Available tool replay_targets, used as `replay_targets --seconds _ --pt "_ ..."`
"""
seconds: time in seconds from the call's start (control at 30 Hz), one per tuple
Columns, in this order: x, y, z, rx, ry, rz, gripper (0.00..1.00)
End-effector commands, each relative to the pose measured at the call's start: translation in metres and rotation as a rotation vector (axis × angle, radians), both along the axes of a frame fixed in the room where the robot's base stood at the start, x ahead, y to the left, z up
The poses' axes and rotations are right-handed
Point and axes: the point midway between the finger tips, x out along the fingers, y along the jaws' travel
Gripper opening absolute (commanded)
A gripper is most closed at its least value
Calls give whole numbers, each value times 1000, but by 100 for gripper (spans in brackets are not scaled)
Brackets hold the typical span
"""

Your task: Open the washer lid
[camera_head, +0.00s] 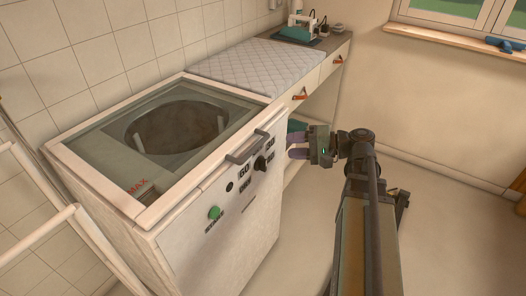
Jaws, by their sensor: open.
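The washer (215,235) is a white top-loading machine on the left. Its lid (95,147) is a glass panel in a pale frame, lying flat and shut over the round drum (175,127). A grey bar handle (247,147) sits at the lid's front edge, above the control panel. My gripper (292,147) is open and empty in front of the panel, to the right of the handle and apart from it. Its fingers point left toward the washer.
A counter with a quilted pad (240,68) adjoins the washer's far side, with leather-pull drawers (300,97) below. Small teal equipment (298,30) stands at its far end. White rails (38,235) run along the near left. The floor (440,225) at right is clear.

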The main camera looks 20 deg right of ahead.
Motion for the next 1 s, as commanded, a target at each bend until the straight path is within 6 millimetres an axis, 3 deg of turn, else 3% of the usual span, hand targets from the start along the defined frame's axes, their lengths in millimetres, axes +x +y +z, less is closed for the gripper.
replay_targets --seconds 0.23,0.63,0.97,1.0 --pt "6 15 -3 5 3 5 41" --pt "44 88 -18 3 3 6 41" --pt "48 96 -19 3 4 3 41" --pt "48 96 -19 3 4 3 37"
